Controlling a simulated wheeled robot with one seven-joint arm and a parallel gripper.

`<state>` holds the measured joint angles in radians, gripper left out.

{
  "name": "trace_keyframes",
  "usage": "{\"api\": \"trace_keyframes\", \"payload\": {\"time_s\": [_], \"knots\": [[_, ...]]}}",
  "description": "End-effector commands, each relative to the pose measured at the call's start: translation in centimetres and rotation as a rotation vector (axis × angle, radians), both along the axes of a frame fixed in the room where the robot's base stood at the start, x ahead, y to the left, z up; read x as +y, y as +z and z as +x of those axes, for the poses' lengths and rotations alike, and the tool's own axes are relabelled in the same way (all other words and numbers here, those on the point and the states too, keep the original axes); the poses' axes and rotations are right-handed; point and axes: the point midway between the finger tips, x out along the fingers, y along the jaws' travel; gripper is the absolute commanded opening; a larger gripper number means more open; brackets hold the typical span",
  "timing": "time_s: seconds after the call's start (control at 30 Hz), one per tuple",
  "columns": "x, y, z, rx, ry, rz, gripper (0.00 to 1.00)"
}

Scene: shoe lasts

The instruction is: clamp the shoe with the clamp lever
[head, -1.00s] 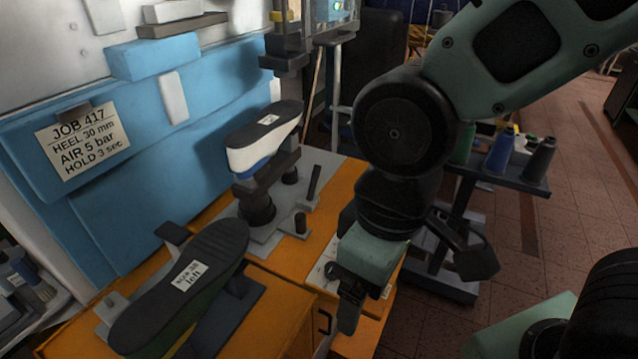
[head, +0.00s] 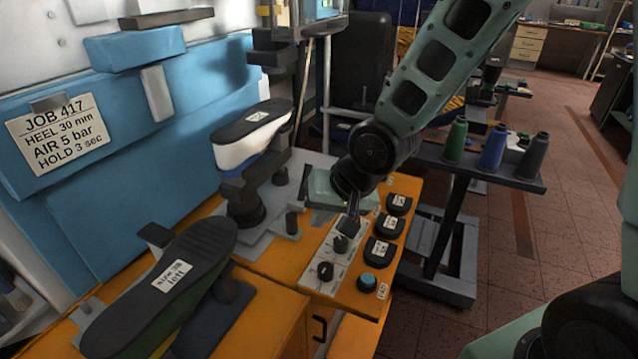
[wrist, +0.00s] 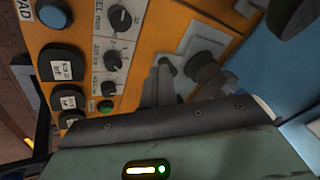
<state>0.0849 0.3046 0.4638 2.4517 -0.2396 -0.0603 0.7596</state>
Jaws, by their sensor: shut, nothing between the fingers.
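The shoe (head: 247,148), white and blue with a dark sole facing up, sits on a last on a dark stand at the machine. A short dark upright on the grey base plate, to the right of the stand, looks like the clamp lever (head: 304,187); a stubby post (head: 292,223) stands nearer. The plate with dark uprights (wrist: 165,78) also shows in the wrist view, but I cannot tell which is the lever. My gripper (head: 349,228) points down over the control panel, right of the plate. It is shut and empty, apart from the shoe and lever.
A second sole-up shoe (head: 165,290) with a label lies on a stand at front left. The orange panel carries knobs (head: 325,271), black labelled buttons (head: 378,251) and a blue button (head: 367,281). A thread-spool rack (head: 480,165) stands to the right.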

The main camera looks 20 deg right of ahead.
Motion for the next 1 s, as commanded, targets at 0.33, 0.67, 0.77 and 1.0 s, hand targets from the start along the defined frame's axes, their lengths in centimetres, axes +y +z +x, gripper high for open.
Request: {"api": "trace_keyframes", "payload": {"time_s": [0.33,0.67,0.77,1.0], "knots": [[-6.8,-5.8,11.2,-0.074,-0.592,0.683,0.00],[-12.8,-6.6,14.6,-0.081,-0.847,1.191,0.00],[-13.7,-6.7,14.9,-0.079,-0.876,1.271,0.00],[-14.4,-6.6,15.1,-0.077,-0.892,1.329,0.00]]}}
